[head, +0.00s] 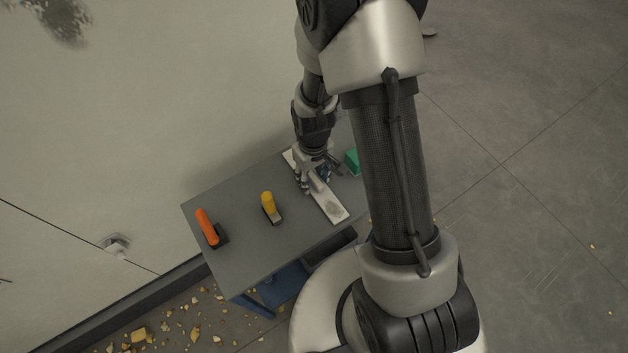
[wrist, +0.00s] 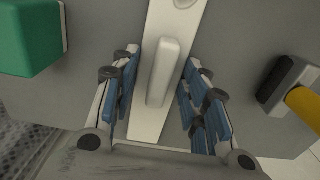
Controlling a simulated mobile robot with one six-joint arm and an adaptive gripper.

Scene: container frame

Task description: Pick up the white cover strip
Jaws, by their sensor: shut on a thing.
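The white cover strip (head: 335,208) is a long flat white piece with a raised grip bar along its middle. It lies across the right part of the grey table. In the wrist view the strip (wrist: 177,22) runs up between my fingers, with the raised bar (wrist: 163,72) between the blue finger pads. My gripper (head: 314,183) is over the middle of the strip and is shut on it. In the wrist view my gripper (wrist: 163,78) has its fingers on both sides of the bar. My gripper hides part of the strip in the head view.
On the grey table (head: 235,255), a yellow-handled tool (head: 268,202) and an orange-handled tool (head: 205,225) stand left of the strip. A green block (head: 352,160) sits close on its other side. A wall lies behind the table. Yellowish debris (head: 140,334) litters the floor.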

